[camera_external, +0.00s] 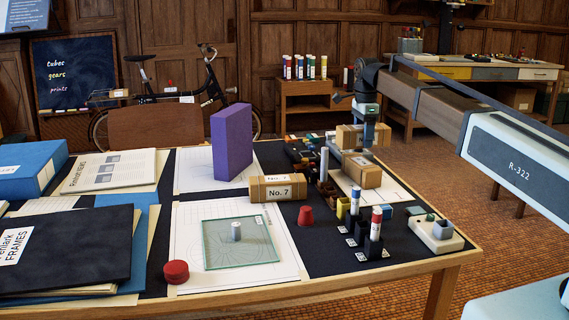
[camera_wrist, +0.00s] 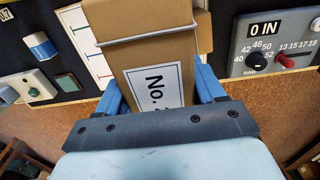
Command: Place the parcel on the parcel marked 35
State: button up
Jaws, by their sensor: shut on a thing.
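My gripper (camera_external: 366,130) is shut on a brown cardboard parcel (camera_external: 349,137), which also fills the middle of the wrist view (camera_wrist: 153,58) between my blue fingers. A cord crosses it, and its white label reads "No." with the number cut off. In the external view a second brown parcel (camera_external: 366,178) with a white label stands just below the held one. Its number is too small to read, and I cannot tell whether the two touch. A parcel marked "No. 7" (camera_external: 278,194) lies further left, with a labelled strip along its upper face.
A purple block (camera_external: 231,143) stands upright behind the No. 7 parcel. A glass plate (camera_external: 240,243) lies on white paper at the front.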

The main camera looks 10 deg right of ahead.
aim_at(361, 161)
jog(key=shift+f, duration=2.45)
jog(key=shift+f, duration=0.15)
jog(key=o, duration=1.4)
notch_tip(361, 161, up, 12)
jog(key=shift+r, duration=0.15)
